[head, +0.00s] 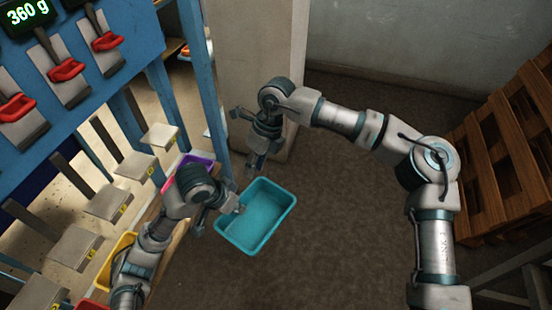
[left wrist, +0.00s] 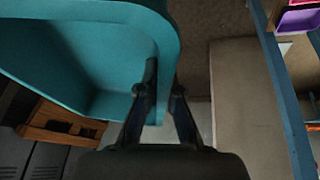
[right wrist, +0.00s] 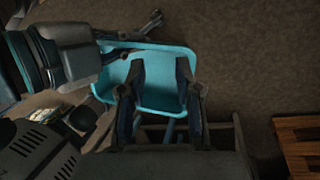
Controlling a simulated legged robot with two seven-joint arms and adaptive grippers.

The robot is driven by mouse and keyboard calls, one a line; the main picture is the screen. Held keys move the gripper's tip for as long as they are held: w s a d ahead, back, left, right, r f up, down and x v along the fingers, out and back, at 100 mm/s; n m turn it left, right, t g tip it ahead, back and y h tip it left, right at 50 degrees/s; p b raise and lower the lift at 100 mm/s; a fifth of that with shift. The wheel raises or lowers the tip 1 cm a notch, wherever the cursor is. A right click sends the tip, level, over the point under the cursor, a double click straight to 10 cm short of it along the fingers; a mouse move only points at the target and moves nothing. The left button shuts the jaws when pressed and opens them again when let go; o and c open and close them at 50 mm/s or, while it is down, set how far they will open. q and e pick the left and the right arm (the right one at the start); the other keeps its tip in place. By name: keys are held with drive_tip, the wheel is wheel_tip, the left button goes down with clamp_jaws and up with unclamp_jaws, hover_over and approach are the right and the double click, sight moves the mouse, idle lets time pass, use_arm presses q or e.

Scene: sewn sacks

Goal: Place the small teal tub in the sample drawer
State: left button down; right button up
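The teal tub (head: 262,212) is an open, rounded rectangular box above the brown floor, with no support visible below it. My left gripper (head: 220,212) is at its left rim. In the left wrist view, the fingers (left wrist: 162,95) lie on either side of the tub's wall (left wrist: 60,45) and look shut on it. My right gripper (head: 249,150) is above the tub's far edge. In the right wrist view, its fingers (right wrist: 160,82) are apart and empty, with the tub (right wrist: 160,58) beyond them. I cannot pick out the sample drawer.
A blue rack (head: 160,95) with several weighing plates (head: 75,247) stands at the left. A purple bin (head: 196,160) and a yellow bin (head: 117,258) sit low on it. A pale pillar (head: 250,45) stands behind. Wooden pallets (head: 500,150) are at the right. The floor between is clear.

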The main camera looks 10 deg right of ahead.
sight(274, 186)
use_arm(q)
drive_tip(key=shift+d, duration=0.1)
use_arm(e)
drive_tip(key=d+r+h, duration=0.2)
drive_tip(key=d+h, duration=0.1)
drive_tip(key=d, duration=0.3)
drive_tip(key=f, duration=0.4)
drive_tip(key=s+f, duration=0.1)
drive_tip(key=f, duration=0.3)
drive_tip(key=a+f, duration=0.1)
drive_tip(key=f, duration=0.3)
drive_tip(key=shift+s+a, duration=0.1)
drive_tip(key=shift+s, duration=0.05)
clamp_jaws()
use_arm(q)
drive_tip(key=c, duration=1.2)
unclamp_jaws()
drive_tip(key=shift+c, duration=0.2)
